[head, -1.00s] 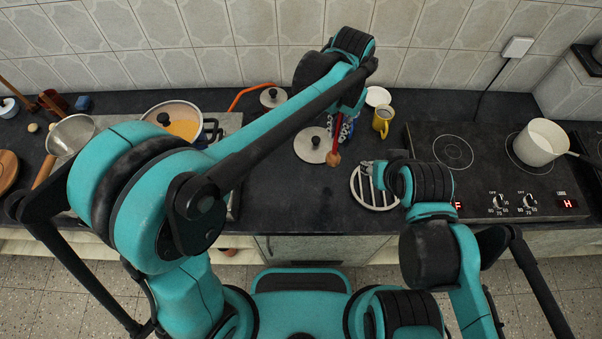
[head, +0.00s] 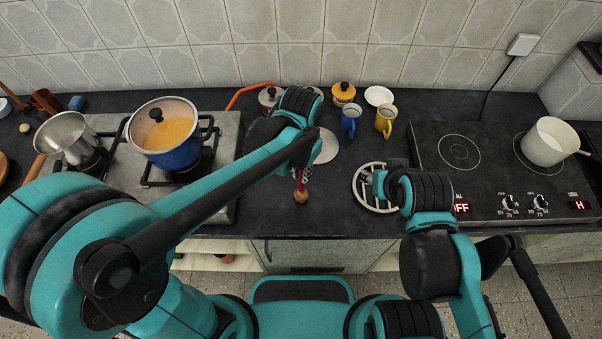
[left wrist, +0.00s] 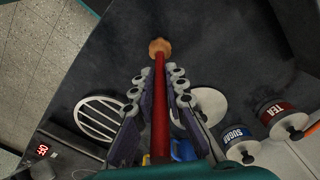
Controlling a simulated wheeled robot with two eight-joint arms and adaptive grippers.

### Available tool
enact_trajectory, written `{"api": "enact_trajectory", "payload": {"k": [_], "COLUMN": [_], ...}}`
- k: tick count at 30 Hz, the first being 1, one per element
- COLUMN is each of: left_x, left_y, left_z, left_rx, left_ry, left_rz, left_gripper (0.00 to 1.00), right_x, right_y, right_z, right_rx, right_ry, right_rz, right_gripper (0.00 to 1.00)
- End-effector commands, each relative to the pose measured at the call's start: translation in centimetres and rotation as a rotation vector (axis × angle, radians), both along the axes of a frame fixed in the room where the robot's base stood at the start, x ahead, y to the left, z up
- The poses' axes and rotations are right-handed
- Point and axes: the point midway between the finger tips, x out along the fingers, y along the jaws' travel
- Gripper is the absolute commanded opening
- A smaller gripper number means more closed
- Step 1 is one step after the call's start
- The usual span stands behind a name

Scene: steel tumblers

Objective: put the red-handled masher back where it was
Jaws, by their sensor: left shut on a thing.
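The red-handled masher (head: 300,183) is in my left gripper (head: 304,170), below the gripper in the head view. In the left wrist view the red handle (left wrist: 160,110) runs between the fingers of my left gripper (left wrist: 155,80), which are shut on it. Its wooden end knob points away from the camera. The masher's head is hidden in both views. My right gripper (head: 378,183) is over the round slatted trivet (head: 362,190). Its fingers are too small and covered to read.
A white disc-shaped lid (head: 327,146) lies beside my left gripper. A blue mug (head: 351,119), a yellow mug (head: 386,118), a saucer (head: 378,96) and canisters stand behind. A blue pot (head: 172,155) and a steel pan (head: 66,140) are on the left hob; a white pot (head: 548,142) is right.

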Motion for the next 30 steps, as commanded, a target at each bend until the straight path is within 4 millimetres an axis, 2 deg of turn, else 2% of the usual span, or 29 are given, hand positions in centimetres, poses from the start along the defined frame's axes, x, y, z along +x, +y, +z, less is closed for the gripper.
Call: {"api": "enact_trajectory", "payload": {"k": [10, 11, 12, 13, 23, 26, 30], "left_x": [0.0, 0.0, 0.0, 0.0, 0.0, 0.0, 0.0], "left_y": [0.0, 0.0, 0.0, 0.0, 0.0, 0.0, 0.0], "left_z": [-0.4, -0.3, -0.3, -0.2, 0.0, 1.0, 3.8], "left_rx": [0.0, 0.0, 0.0, 0.0, 0.0, 0.0, 0.0], "left_ry": [0.0, 0.0, 0.0, 0.0, 0.0, 0.0, 0.0], "left_rz": [0.0, 0.0, 0.0, 0.0, 0.0, 0.0, 0.0], "left_gripper": [0.0, 0.18, 0.29, 0.34, 0.34, 0.34, 0.34], "right_x": [0.0, 0.0, 0.0, 0.0, 0.0, 0.0, 0.0], "right_y": [0.0, 0.0, 0.0, 0.0, 0.0, 0.0, 0.0], "right_z": [-0.3, -0.2, -0.2, -0.2, 0.0, 0.5, 1.7], "right_rx": [0.0, 0.0, 0.0, 0.0, 0.0, 0.0, 0.0], "right_ry": [0.0, 0.0, 0.0, 0.0, 0.0, 0.0, 0.0], "right_rz": [0.0, 0.0, 0.0, 0.0, 0.0, 0.0, 0.0], "right_gripper": [0.4, 0.4, 0.4, 0.4, 0.4, 0.4, 0.4]}}
